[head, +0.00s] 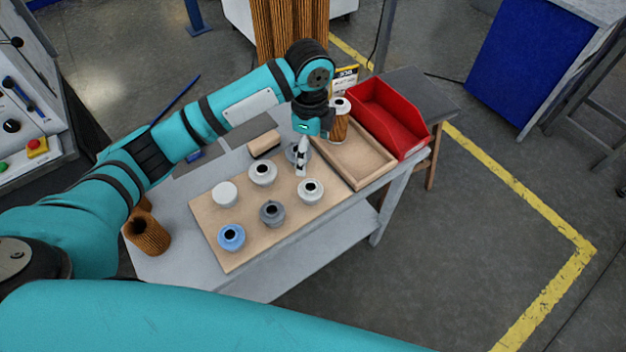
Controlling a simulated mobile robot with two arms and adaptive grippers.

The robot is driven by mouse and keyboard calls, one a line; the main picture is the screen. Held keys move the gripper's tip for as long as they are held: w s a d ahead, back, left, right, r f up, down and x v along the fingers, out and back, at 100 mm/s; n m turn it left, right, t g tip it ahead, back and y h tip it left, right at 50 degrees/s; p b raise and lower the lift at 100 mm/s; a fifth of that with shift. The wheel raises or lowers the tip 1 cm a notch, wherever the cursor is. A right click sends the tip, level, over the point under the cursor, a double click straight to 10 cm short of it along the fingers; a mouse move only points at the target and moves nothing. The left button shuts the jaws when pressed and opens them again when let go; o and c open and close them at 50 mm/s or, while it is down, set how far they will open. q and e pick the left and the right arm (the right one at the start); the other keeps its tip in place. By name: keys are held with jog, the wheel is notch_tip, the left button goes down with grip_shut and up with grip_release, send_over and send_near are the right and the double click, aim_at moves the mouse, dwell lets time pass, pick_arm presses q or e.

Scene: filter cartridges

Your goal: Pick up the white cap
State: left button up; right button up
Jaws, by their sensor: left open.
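A plain white disc-shaped cap (224,194) lies on the tan board (240,256), at its left side. Two white caps with dark centre holes also sit on the board, one near its middle (262,173) and one nearer its right edge (310,190). My left gripper (301,170) is open and points down at the board's back right, right of the middle white cap and above the right one in the picture. It partly hides a grey cap (292,152). I cannot tell whether it touches anything. My right gripper is out of view.
A grey cap (272,214) and a blue cap (231,237) sit at the board's front. A wooden tray (372,176) holds a white-topped brown cartridge (338,126); a red bin (392,122) is beside it. Brown cartridges (150,235) stand at left.

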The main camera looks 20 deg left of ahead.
pick_arm(q)
jog(key=p, duration=0.1)
send_near(311, 186)
jog(key=shift+s+f, duration=0.25)
jog(key=shift+s, duration=0.15)
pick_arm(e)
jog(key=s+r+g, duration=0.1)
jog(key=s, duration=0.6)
pick_arm(q)
jog(key=f, duration=0.2)
jog(key=shift+w+f, duration=0.25)
jog(key=shift+f, duration=0.1)
jog(key=shift+f+p, duration=0.3)
jog(key=shift+f, duration=0.5)
notch_tip(311, 186, down, 4)
jog(key=shift+w+f+p, duration=0.1)
jog(key=shift+f+p, duration=0.1)
jog(key=shift+p, duration=0.55)
jog(key=c, duration=1)
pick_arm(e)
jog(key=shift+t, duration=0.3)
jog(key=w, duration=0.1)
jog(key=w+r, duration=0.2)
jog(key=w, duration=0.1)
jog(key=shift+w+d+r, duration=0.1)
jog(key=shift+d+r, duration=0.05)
pick_arm(q)
jog(key=shift+c, duration=0.2)
